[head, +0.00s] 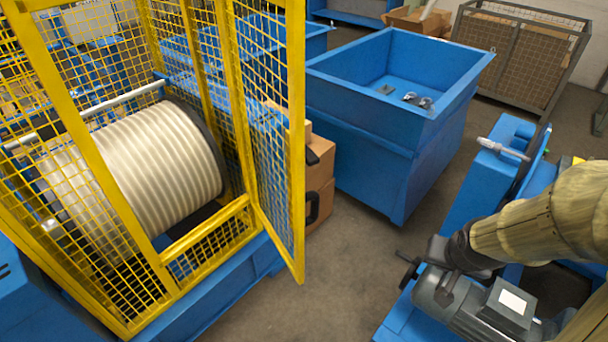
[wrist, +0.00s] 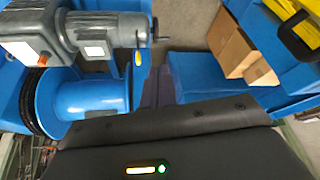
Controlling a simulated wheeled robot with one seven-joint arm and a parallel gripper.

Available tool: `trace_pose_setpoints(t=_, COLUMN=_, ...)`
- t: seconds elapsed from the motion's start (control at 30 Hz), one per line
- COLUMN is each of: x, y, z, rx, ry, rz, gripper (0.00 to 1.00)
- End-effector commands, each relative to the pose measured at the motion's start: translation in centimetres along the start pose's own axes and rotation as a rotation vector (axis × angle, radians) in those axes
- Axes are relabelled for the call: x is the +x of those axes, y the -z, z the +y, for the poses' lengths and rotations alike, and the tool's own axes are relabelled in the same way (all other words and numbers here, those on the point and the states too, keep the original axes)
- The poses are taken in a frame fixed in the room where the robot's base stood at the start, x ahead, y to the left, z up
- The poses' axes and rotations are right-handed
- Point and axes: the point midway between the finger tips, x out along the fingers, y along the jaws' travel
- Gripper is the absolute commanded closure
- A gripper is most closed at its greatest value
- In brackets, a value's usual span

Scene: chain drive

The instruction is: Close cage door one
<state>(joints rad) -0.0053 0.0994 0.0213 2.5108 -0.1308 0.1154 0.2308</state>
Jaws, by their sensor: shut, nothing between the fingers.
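A yellow-framed mesh cage door (head: 270,130) stands swung outward from the yellow cage (head: 205,230) in the head view. Its free edge is toward the right, clear of the cage, with its lower corner above the floor. Inside the cage is a large pale wound drum (head: 150,170). My gripper (wrist: 160,85) is shut and empty in the wrist view, its dark fingers pointing away from the camera. In the head view my arm is at the right, well apart from the door, and its fingertips are hard to make out.
A grey motor (head: 480,305) on a blue machine is close to my arm; it also shows in the wrist view (wrist: 90,38). A blue bin (head: 375,150) and cardboard boxes (head: 318,185) stand behind the door. Grey floor (head: 330,265) is free between cage and machine.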

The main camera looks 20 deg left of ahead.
Motion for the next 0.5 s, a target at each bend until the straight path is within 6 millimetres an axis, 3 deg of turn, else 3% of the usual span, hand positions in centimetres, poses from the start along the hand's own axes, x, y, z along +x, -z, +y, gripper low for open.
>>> trace_pose_setpoints(t=0.1, x=2.5, y=4.1, z=-2.1, rx=0.061, ry=0.071, rz=0.136, gripper=1.0)
trace_pose_setpoints(t=0.3, x=5.2, y=9.7, z=-8.2, rx=0.195, ry=0.335, rz=0.318, gripper=1.0)
trace_pose_setpoints(t=0.5, x=6.2, y=12.2, z=-15.5, rx=0.35, ry=0.725, rz=0.343, gripper=1.0)
